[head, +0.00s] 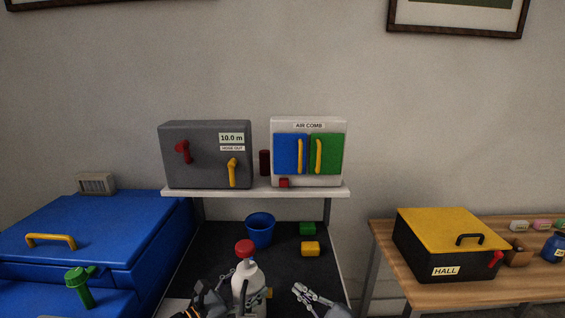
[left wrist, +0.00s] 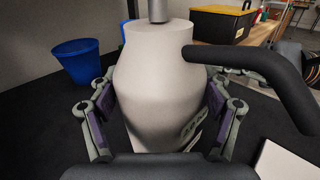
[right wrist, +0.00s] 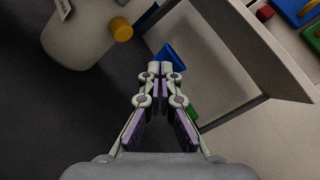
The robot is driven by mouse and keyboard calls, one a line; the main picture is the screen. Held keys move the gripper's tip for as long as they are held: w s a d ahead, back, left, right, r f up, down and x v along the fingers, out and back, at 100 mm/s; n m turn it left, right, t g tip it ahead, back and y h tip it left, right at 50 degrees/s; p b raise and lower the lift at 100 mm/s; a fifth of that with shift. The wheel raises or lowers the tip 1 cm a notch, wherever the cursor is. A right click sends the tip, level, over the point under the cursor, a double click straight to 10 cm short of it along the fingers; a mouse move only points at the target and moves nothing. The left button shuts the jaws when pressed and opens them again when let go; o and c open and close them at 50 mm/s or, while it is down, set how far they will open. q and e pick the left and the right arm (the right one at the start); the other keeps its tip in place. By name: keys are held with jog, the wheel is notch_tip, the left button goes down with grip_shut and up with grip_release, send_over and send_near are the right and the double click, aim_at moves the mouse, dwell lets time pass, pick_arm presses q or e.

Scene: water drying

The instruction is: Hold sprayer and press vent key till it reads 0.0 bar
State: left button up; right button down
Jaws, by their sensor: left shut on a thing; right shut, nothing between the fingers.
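The sprayer (head: 246,283) is a white bottle with a red cap, upright at the bottom middle of the head view. My left gripper (left wrist: 160,105) is shut around its white body, one finger on each side; a black curved handle (left wrist: 260,75) shows beside it. In the right wrist view, a yellow round key (right wrist: 121,29) sticks out of the sprayer's pale body (right wrist: 80,42). A small tag or display (right wrist: 63,8) is cut by the top edge; its reading is not legible. My right gripper (right wrist: 160,72) is shut and empty, apart from the key, to the sprayer's right (head: 300,290).
A blue bucket (head: 260,230), a green block (head: 307,229) and a yellow block (head: 310,248) stand behind the sprayer. A shelf (head: 255,190) above carries a grey box (head: 205,155) and a white cabinet (head: 309,122). A blue chest (head: 90,225) is left; a wooden table (head: 385,240) is right.

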aim_at(270, 293)
jog(key=d, duration=0.2)
jog(key=d+f, duration=0.1)
jog(key=d, duration=0.2)
jog(key=shift+d+f, duration=0.1)
jog(key=shift+a, duration=4.55)
jog(key=shift+a, duration=0.4)
